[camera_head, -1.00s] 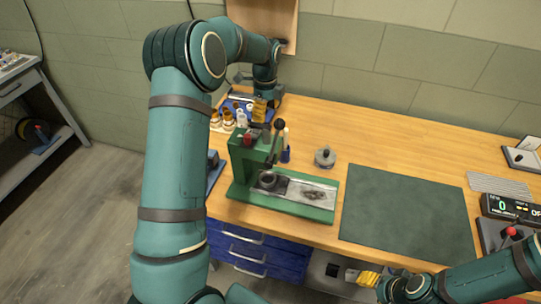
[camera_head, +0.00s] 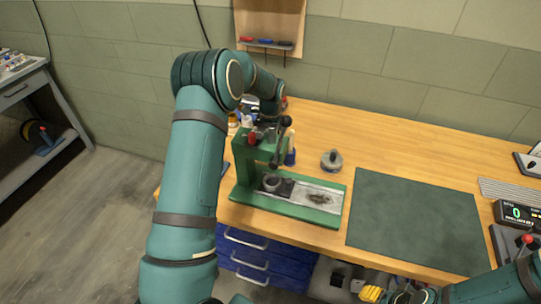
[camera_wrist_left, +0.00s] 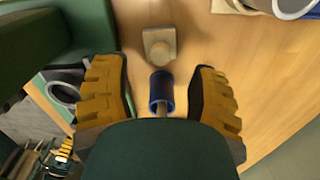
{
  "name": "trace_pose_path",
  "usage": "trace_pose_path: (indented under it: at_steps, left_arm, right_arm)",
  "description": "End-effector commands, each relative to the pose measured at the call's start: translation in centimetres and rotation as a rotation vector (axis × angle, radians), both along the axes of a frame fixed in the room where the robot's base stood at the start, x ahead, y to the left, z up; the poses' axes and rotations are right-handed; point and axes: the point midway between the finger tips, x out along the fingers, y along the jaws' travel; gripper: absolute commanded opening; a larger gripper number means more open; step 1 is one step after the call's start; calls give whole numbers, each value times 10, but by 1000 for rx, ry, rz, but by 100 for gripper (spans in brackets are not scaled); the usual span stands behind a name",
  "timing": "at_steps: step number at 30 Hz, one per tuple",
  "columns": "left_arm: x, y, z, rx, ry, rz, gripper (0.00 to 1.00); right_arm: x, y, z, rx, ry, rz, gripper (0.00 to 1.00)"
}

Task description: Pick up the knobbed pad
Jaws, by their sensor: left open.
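A small beige block with a rounded knob, which fits the knobbed pad (camera_wrist_left: 160,46), stands on the wooden bench in the left wrist view. In the head view I cannot make it out; the green press and my left arm cover that area. My left gripper (camera_wrist_left: 164,80) is open and empty, its yellow fingers wide apart. The pad lies ahead of the fingers, not between them. A blue cylinder with a thin handle (camera_wrist_left: 162,88) shows between the fingers, nearer to me. My right gripper (camera_head: 372,293) is low at the bench's front edge; its fingers are unclear.
The green press (camera_head: 250,168) stands close beside my left gripper. A grey round knobbed piece (camera_head: 331,161) sits to its right, and the blue cylinder (camera_head: 290,157) is behind it. A dark green mat (camera_head: 415,218) lies clear at right. Blue drawers (camera_head: 262,255) are below the bench.

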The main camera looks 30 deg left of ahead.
Motion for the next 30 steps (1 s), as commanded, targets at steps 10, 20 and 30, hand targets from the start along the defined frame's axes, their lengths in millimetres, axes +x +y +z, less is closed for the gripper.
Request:
trace_pose_path:
  at_steps: [10,20,30]
  left_arm:
    - [0,1,-44,0,3,0,59]
    - [0,1,-50,0,1,0,50]
    - [0,1,-50,0,1,0,0]
  right_arm:
    - [-1,0,-4,0,2,2,52]
    - [-1,0,-4,0,3,2,52]
    - [-1,0,-4,0,2,2,52]
